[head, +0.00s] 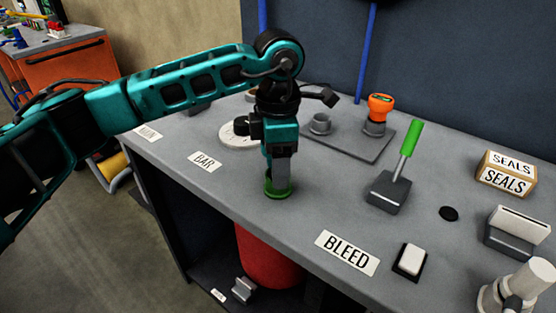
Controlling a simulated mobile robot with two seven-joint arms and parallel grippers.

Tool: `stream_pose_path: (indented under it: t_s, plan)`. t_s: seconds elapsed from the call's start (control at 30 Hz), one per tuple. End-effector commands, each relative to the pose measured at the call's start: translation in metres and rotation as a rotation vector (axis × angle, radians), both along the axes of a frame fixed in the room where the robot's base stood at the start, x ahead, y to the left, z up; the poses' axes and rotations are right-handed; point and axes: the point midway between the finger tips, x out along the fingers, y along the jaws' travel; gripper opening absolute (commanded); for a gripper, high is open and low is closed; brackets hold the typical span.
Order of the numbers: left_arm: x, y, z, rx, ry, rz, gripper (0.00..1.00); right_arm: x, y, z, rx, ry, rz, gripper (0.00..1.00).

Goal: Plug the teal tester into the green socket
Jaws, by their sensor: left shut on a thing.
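My left gripper (281,172) points straight down over the green socket (278,190), near the front edge of the grey bench. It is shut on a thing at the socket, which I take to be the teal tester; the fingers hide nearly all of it. The green socket shows as a short round green piece directly below the fingers. I cannot tell whether the tester is in the socket or only just above it. My right gripper is not in view.
A green-handled lever (411,138) stands right of my gripper. Behind are a grey plate (350,143) and an orange-topped fitting (379,107). A BLEED label (347,253), a white rocker switch (411,261) and a SEALS box (506,174) lie to the right.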

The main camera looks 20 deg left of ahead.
Motion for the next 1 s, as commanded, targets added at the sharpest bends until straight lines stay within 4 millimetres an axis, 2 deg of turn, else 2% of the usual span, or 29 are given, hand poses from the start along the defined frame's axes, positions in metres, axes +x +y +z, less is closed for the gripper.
stream_pose_path:
  t_s: [1.0]
  plan:
    - [0.0, 0.0, -0.022, 0.0, -0.001, 0.0, 0.31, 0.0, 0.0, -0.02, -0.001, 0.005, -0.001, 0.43]
